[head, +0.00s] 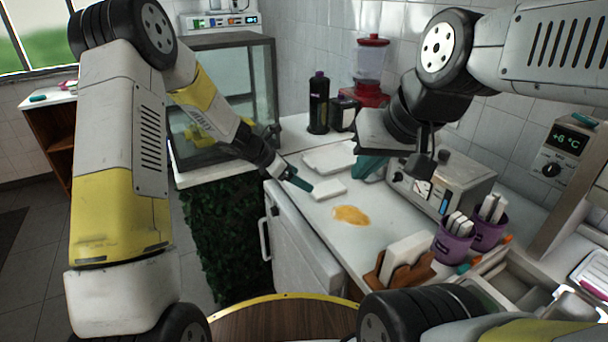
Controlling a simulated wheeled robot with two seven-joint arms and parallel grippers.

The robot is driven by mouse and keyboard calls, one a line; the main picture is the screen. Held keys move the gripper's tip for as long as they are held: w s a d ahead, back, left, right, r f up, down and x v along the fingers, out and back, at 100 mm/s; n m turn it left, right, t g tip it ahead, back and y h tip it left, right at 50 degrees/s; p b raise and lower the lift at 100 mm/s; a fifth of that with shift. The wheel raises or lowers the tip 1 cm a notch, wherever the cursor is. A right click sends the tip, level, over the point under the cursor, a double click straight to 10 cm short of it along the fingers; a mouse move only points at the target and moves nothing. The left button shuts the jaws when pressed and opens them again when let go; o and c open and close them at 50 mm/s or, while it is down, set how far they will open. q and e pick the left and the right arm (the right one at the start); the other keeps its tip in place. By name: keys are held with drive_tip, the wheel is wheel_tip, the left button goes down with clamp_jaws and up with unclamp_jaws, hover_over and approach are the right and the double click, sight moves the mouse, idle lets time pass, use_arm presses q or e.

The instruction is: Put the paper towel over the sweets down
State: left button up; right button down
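A flat white folded piece (328,190), perhaps the paper towel, lies on the white counter (325,228). A larger flat white piece (328,158) lies behind it. An orange-brown spill (351,215) is in front of the smaller piece. No sweets can be made out for certain. My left gripper (300,183) has its teal tip at the left edge of the smaller white piece; whether it touches it is unclear. My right gripper (395,168) hangs above the counter, right of the white pieces, with a teal fingertip pointing down. Its far side is partly hidden, and its opening is unclear.
Purple cups (454,246) with white sticks and a brown holder (403,268) with white sheets are at the right. A dark bottle (319,104) and red blender (370,68) stand at the back. A glass case (245,80) is at the left.

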use_arm(q)
drive_tip(key=w+a+r+n+t+y, duration=0.1)
drive_tip(key=a+r+n+t, duration=0.1)
drive_tip(key=a+r+n, duration=0.4)
drive_tip(key=w+a+r+n+t+y, duration=0.1)
drive_tip(key=w+a+r+n+t, duration=0.2)
drive_tip(key=r, duration=0.5)
drive_tip(key=s+a+r+n+t+y, duration=0.2)
drive_tip(key=s+a+r+n+y, duration=0.55)
drive_tip(key=n, duration=0.75)
drive_tip(key=s+a+r+n+g, duration=0.1)
drive_tip(key=s+a+r+n, duration=0.1)
drive_tip(key=s+a+n, duration=0.35)
drive_tip(key=s+a+r+n, duration=0.2)
drive_tip(key=s+n, duration=0.4)
drive_tip(key=n, duration=0.2)
drive_tip(key=s+d+f+n+g+h, duration=0.1)
drive_tip(key=s+d+n, duration=0.1)
drive_tip(key=s+n, duration=0.3)
drive_tip(key=s+d+f+n+g+h, duration=0.2)
drive_tip(key=s+n, duration=0.4)
drive_tip(key=s, duration=0.5)
drive_tip(key=shift+d, duration=0.4)
drive_tip(key=shift+n, duration=0.25)
